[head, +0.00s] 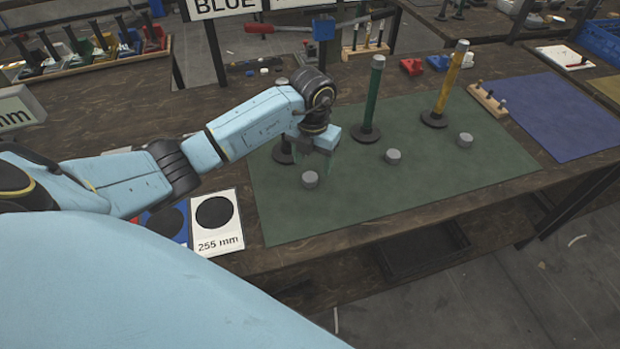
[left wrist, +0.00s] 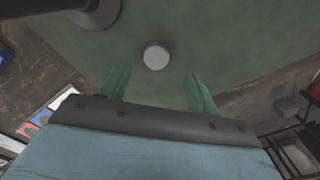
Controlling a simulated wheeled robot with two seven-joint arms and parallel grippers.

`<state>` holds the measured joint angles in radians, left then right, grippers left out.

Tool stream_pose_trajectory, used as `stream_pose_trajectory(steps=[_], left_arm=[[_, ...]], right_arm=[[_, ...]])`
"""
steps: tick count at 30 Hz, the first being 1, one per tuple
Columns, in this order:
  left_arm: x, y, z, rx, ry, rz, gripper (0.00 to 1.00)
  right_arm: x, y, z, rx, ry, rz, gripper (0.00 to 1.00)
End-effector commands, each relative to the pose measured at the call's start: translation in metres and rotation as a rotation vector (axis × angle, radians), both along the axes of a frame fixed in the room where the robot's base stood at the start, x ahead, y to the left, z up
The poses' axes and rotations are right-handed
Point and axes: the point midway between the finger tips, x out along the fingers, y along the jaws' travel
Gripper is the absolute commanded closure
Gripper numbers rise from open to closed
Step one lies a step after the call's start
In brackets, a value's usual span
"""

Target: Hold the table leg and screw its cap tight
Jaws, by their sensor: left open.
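A green table leg (head: 372,98) and a yellow table leg (head: 446,84) stand upright on dark round bases on the green mat (head: 420,190). A third leg stands mostly hidden behind my left arm; its dark base (head: 282,153) shows, and a base also shows in the left wrist view (left wrist: 97,14). Three grey caps lie on the mat: a near-left cap (head: 310,179), a middle cap (head: 393,156) and a right cap (head: 464,140). My left gripper (head: 325,147) is open and empty above the mat; a cap (left wrist: 156,56) appears ahead between its fingers (left wrist: 158,90).
A white card reading 255 mm (head: 217,222) lies left of the mat. A blue mat (head: 560,115) and a small wooden peg rack (head: 488,101) are at the right. Red and blue blocks (head: 412,67) sit behind the legs. The mat's front is clear.

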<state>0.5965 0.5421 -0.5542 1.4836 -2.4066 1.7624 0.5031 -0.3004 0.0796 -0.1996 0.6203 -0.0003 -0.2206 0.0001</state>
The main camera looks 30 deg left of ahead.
Motion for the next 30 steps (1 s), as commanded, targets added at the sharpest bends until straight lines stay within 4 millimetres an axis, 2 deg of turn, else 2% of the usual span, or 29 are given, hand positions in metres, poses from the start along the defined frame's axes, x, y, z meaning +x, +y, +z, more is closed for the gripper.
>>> stream_pose_trajectory(steps=[5, 12, 16, 27, 28, 30], left_arm=[[0.0, 0.0, -0.002, 0.0, 0.001, 0.0, 0.39], [-0.002, 0.005, -0.037, -0.002, 0.004, 0.002, 0.39], [-0.002, 0.005, -0.05, -0.001, 0.002, 0.001, 0.39], [-0.002, 0.006, -0.051, 0.0, 0.0, 0.0, 0.39], [-0.002, 0.006, -0.051, 0.0, 0.0, 0.0, 0.4], [-0.002, 0.006, -0.051, 0.0, 0.0, 0.0, 0.49]], right_arm=[[0.0, 0.0, 0.0, 0.0, 0.0, 0.0, 0.64], [0.0, 0.0, -0.002, 0.0, -0.001, 0.0, 0.64], [0.0, 0.0, -0.004, 0.0, -0.001, 0.0, 0.64], [0.0, 0.0, -0.003, 0.0, -0.001, 0.0, 0.64], [0.0, 0.0, -0.003, 0.0, -0.001, 0.0, 0.64], [0.0, 0.0, -0.003, 0.0, -0.001, 0.0, 0.64]])
